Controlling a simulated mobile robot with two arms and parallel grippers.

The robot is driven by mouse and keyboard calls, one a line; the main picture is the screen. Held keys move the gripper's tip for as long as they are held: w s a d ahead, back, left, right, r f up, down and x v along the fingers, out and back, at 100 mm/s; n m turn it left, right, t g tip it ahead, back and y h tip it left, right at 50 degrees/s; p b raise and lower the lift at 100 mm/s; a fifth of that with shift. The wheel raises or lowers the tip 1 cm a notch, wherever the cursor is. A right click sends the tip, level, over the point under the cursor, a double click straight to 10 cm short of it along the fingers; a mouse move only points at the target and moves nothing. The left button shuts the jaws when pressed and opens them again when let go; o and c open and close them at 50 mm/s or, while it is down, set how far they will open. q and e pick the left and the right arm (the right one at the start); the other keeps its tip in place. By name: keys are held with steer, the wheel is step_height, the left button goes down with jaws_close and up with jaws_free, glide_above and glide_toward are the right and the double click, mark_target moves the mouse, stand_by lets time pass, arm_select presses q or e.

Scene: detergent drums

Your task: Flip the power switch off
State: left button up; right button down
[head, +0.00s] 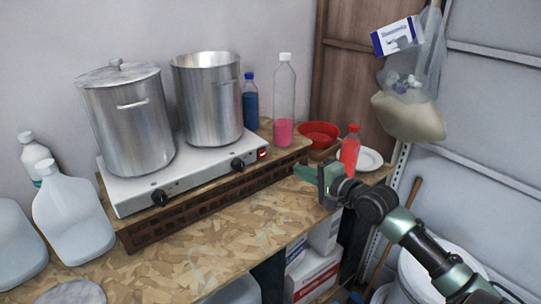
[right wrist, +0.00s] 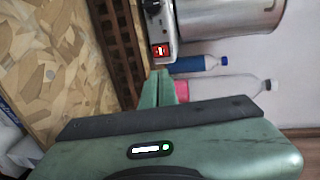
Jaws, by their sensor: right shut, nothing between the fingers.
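The power switch (head: 262,154) is a small red rocker at the right end of the white hot plate's (head: 190,172) front panel. In the right wrist view the switch (right wrist: 160,50) glows red with a light mark, just beyond my fingertips. My right gripper (head: 300,172) is shut and empty, its green fingers pointing left toward the switch, apart from it. In the right wrist view the shut fingers (right wrist: 160,78) end just short of the switch. My left gripper is in neither view.
Two steel pots, one lidded (head: 127,120) and one open (head: 208,100), stand on the hot plate. A blue bottle (head: 250,105), a pink-filled bottle (head: 284,105), a red bowl (head: 319,133) and a red bottle (head: 350,152) stand nearby. The front chipboard (head: 220,235) is mostly clear.

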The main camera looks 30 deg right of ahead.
mark_target(265, 152)
steer(key=p+x, duration=0.1)
steer(key=x, duration=0.3)
steer(key=p+x, duration=0.1)
steer(key=x, duration=0.4)
steer(key=r+p+x, duration=0.1)
steer(key=x, duration=0.3)
steer(key=shift+w+p, duration=0.3)
steer(key=shift+w, duration=0.2)
steer(key=shift+f, duration=0.1)
